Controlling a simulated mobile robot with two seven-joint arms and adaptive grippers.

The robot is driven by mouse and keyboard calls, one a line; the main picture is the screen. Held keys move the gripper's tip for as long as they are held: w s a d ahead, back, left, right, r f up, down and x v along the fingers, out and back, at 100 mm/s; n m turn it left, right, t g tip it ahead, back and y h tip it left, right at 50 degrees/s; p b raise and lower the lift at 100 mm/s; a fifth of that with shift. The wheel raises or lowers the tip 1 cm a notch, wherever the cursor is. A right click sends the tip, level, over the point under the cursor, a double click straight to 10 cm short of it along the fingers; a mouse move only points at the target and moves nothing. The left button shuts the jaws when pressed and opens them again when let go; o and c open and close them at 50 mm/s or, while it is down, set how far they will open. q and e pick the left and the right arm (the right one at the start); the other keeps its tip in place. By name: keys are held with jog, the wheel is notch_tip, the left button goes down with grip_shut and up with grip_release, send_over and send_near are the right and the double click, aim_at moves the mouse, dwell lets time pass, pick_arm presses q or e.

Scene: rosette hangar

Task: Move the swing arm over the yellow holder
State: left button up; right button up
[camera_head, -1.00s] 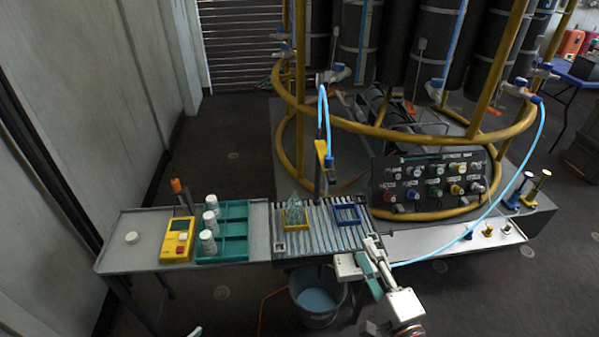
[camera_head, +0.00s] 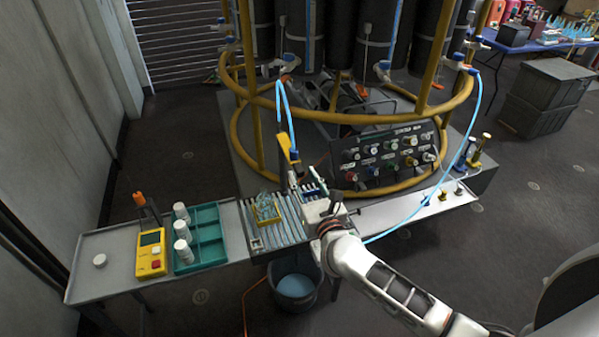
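The yellow swing arm (camera_head: 285,145) stands on a post behind the slatted rack, with a blue nozzle (camera_head: 294,155) at its end and a light-blue hose looping above. The yellow holder (camera_head: 268,218) is a small square frame on the rack's left part, with clear, glassy items in it. The nozzle is up and to the right of this holder in the picture. My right gripper (camera_head: 325,188) is over the rack's right end, below and right of the nozzle, with no visible contact with the swing arm. Its finger gap is unclear. My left gripper is out of view.
The blue holder (camera_head: 312,190) is partly hidden by my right gripper. Left of the rack (camera_head: 257,243) are a teal tray (camera_head: 208,220) with white bottles and a yellow meter (camera_head: 151,254). A bucket (camera_head: 296,287) stands below. A connector panel (camera_head: 390,158) stands behind right.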

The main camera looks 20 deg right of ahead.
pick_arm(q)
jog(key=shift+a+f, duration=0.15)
pick_arm(e)
jog(key=shift+w, duration=1.2)
